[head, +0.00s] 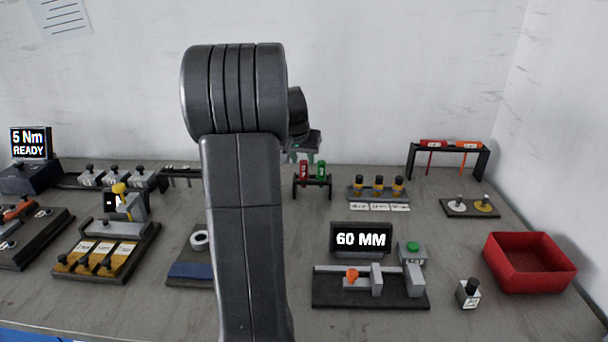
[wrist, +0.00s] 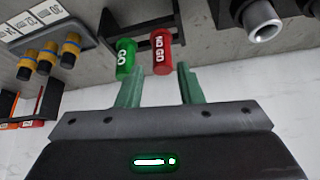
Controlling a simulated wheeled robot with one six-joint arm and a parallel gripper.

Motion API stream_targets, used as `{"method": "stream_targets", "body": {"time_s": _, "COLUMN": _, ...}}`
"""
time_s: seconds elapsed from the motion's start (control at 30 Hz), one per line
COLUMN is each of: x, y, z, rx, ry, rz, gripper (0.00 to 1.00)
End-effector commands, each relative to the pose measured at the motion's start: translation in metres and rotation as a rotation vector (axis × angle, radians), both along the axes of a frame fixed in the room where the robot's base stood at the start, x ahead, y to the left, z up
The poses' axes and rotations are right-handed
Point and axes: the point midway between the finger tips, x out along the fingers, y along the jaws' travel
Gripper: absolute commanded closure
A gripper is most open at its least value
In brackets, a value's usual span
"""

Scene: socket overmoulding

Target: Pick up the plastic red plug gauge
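The red plug gauge (wrist: 163,55), marked NO GO, stands beside a green gauge (wrist: 126,58), marked GO, in the wrist view. In the head view the red gauge (head: 304,170) and the green gauge (head: 321,170) sit side by side in a small black stand (head: 312,184). My gripper (wrist: 159,76) is open, with two green fingers. The left fingertip overlaps the green gauge's end. No contact is clear.
A block with several yellow-black gauges (head: 378,187) stands right of the stand. A black rack (head: 449,147) with red and orange tools is farther right. A red bin (head: 529,262) and a 60 MM display (head: 361,239) are nearer. In the wrist view a grey cylinder (wrist: 262,22) lies close by.

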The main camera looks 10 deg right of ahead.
Motion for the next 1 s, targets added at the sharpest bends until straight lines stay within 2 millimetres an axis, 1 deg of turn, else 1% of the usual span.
{"method": "stream_targets", "body": {"time_s": 0.07, "x": 0.002, "y": -0.001, "z": -0.005, "rx": 0.000, "ry": 0.001, "rz": 0.000, "gripper": 0.67}}
{"method": "stream_targets", "body": {"time_s": 0.3, "x": 0.019, "y": -0.007, "z": -0.035, "rx": 0.000, "ry": 0.002, "rz": 0.000, "gripper": 0.67}}
{"method": "stream_targets", "body": {"time_s": 0.37, "x": 0.022, "y": -0.008, "z": -0.041, "rx": 0.001, "ry": 0.002, "rz": -0.001, "gripper": 0.67}}
{"method": "stream_targets", "body": {"time_s": 0.43, "x": 0.024, "y": -0.009, "z": -0.044, "rx": 0.001, "ry": 0.001, "rz": -0.001, "gripper": 0.67}}
{"method": "stream_targets", "body": {"time_s": 0.6, "x": 0.024, "y": -0.009, "z": -0.043, "rx": 0.000, "ry": 0.000, "rz": 0.000, "gripper": 0.67}}
{"method": "stream_targets", "body": {"time_s": 0.63, "x": 0.024, "y": -0.009, "z": -0.043, "rx": 0.000, "ry": 0.000, "rz": 0.000, "gripper": 0.71}}
{"method": "stream_targets", "body": {"time_s": 0.77, "x": 0.024, "y": -0.009, "z": -0.043, "rx": 0.000, "ry": 0.000, "rz": 0.000, "gripper": 0.96}}
{"method": "stream_targets", "body": {"time_s": 0.8, "x": 0.024, "y": -0.009, "z": -0.043, "rx": 0.000, "ry": 0.000, "rz": 0.000, "gripper": 1.00}}
{"method": "stream_targets", "body": {"time_s": 1.0, "x": 0.024, "y": -0.009, "z": -0.043, "rx": 0.000, "ry": 0.000, "rz": 0.000, "gripper": 1.00}}
